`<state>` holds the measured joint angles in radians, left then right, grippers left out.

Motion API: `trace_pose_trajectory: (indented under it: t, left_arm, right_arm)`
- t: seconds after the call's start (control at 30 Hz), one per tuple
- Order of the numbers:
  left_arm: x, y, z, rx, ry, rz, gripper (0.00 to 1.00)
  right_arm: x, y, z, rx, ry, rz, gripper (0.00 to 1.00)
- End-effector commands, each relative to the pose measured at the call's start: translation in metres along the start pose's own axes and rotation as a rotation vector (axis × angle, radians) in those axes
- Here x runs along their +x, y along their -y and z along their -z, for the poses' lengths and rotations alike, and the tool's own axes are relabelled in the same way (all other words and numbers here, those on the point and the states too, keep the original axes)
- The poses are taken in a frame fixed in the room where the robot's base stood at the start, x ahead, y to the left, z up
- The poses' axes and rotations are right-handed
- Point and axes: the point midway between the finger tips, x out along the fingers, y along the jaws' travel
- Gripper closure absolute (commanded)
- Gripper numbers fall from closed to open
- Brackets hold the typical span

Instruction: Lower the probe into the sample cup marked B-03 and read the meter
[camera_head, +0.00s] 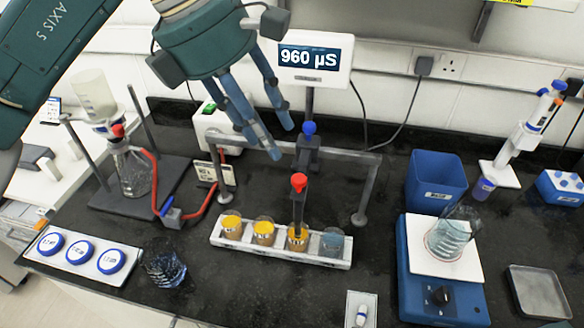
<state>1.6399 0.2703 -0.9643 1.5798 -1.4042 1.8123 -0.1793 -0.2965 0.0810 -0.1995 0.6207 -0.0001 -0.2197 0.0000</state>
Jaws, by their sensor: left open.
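The meter (314,58) stands at the back and its screen reads 960 µS. A dark probe with a red cap (298,182) hangs upright in front of the stand. Its lower end meets the third cup from the left (297,238), which holds yellow-orange liquid; I cannot tell how deep it sits. Two similar yellow-orange cups (231,226) are to its left, and a blue-grey cup (333,242) is at the right end of the white rack (284,252). I cannot read any cup label. My left gripper (281,141) is open and empty, above and behind the rack. My right gripper is out of view.
A grey frame (345,157) with a blue-knobbed clamp (309,128) spans behind the rack. A flask with red tubing (135,174) is left; a blue stirrer (440,293) with a beaker and a blue bin (434,184) are right. A dark blue glass (164,268) stands front left.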

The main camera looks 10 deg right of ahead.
Motion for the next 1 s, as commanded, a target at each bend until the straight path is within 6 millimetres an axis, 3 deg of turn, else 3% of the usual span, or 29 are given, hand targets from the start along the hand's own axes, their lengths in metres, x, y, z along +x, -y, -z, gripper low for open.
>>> trace_pose_trajectory:
  t: [0.53,0.7,0.97,1.0]
  left_arm:
    - [0.09,0.003,-0.002,0.002,0.004,0.008,0.6]
    - [0.101,0.002,-0.002,0.002,0.005,0.006,0.6]
    - [0.103,0.002,-0.002,0.002,0.005,0.005,0.6]
    - [0.103,0.002,-0.002,0.002,0.005,0.005,0.64]
  right_arm:
    - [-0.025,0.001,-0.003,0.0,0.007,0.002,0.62]
    - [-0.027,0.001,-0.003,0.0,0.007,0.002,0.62]
    - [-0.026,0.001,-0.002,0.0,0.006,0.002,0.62]
    - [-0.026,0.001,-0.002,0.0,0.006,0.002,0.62]
